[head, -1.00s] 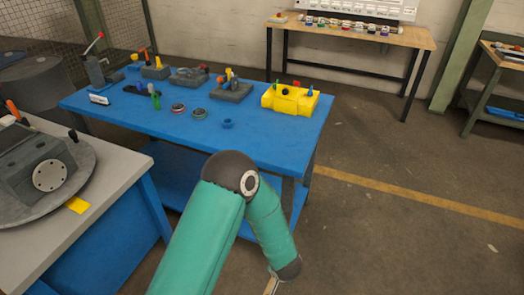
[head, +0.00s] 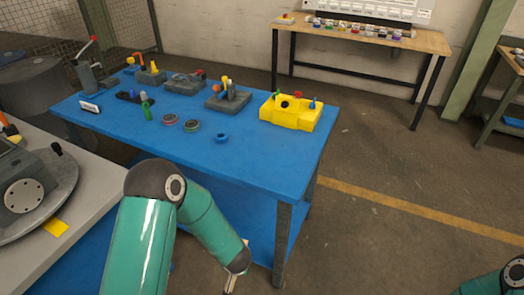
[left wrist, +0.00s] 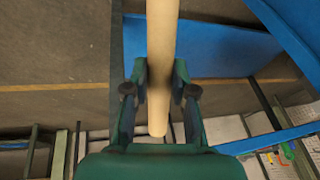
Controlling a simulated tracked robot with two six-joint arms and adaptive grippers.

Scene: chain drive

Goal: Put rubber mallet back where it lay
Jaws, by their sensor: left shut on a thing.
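The rubber mallet shows only as a pale wooden handle (left wrist: 162,30) in the left wrist view; its head is out of view. My left gripper (left wrist: 160,78) is shut on this handle, which runs up between the fingers and ends just below them. In the head view a small bit of pale handle (head: 232,282) shows at the bottom edge, below my green left arm and in front of the blue table (head: 270,165). The gripper itself is barely visible there. My right gripper is out of view; only a bit of its arm shows at the lower right.
The table's front right part is clear. A grey-topped bench (head: 80,180) stands at the left.

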